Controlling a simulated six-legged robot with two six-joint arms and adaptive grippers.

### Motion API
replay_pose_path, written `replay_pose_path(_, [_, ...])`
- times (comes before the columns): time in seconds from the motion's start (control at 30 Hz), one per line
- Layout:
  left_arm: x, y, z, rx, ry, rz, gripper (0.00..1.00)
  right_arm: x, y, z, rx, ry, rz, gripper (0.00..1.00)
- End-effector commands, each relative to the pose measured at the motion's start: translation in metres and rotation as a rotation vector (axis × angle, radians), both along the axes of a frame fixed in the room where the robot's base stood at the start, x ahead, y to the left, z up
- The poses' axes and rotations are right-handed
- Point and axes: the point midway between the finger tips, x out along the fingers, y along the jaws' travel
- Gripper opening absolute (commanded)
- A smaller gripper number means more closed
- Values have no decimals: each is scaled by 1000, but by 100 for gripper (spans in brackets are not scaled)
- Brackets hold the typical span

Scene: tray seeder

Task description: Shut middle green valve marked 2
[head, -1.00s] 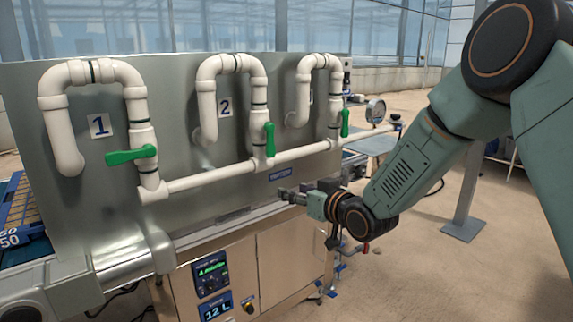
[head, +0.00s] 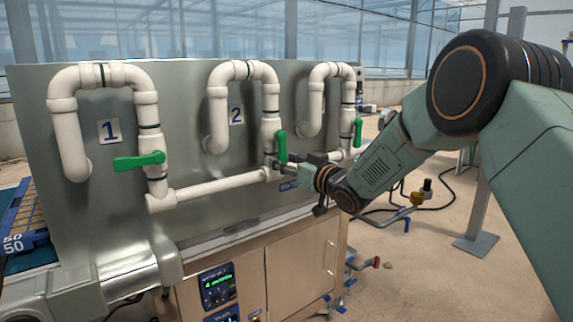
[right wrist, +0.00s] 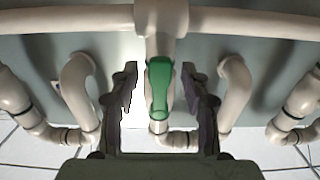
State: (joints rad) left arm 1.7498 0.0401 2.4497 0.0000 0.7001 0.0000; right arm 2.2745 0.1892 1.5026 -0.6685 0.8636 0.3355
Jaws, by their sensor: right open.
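The middle green valve handle (head: 281,146) sits on the middle white pipe loop, beside the plate marked 2 (head: 236,115). It points upright, along its pipe. My right gripper (head: 276,165) is at the lower end of this handle, in front of the pipe. In the right wrist view, the green handle (right wrist: 159,92) shows between the two dark fingers of my right gripper (right wrist: 160,72). The fingers are open, with a gap on each side of the handle. My left gripper is not in view.
The green handle of valve 1 (head: 139,161) lies crosswise to its pipe at the left. Another green handle (head: 358,132) stands upright on the right loop. A white horizontal pipe (head: 220,188) runs below the loops. A grey metal panel (head: 190,90) stands behind them.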

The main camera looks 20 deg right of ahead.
Motion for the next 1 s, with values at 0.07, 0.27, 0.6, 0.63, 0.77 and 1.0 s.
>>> replay_pose_path(0.07, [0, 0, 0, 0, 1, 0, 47, 2, 1, 0, 0, 0, 0, 47])
replay_pose_path(0.27, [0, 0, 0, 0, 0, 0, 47, 4, 0, 0, 1, 0, -2, 47])
replay_pose_path(0.6, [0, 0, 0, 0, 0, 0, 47, 4, 0, 0, 0, 0, -2, 22])
replay_pose_path(0.63, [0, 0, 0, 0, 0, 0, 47, 4, 0, 0, 0, 0, -2, 20])
replay_pose_path(0.77, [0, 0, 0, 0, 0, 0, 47, 4, 0, 0, 0, 1, -1, 9])
replay_pose_path(1.0, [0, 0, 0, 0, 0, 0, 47, 4, 0, -1, -1, 2, -1, 0])
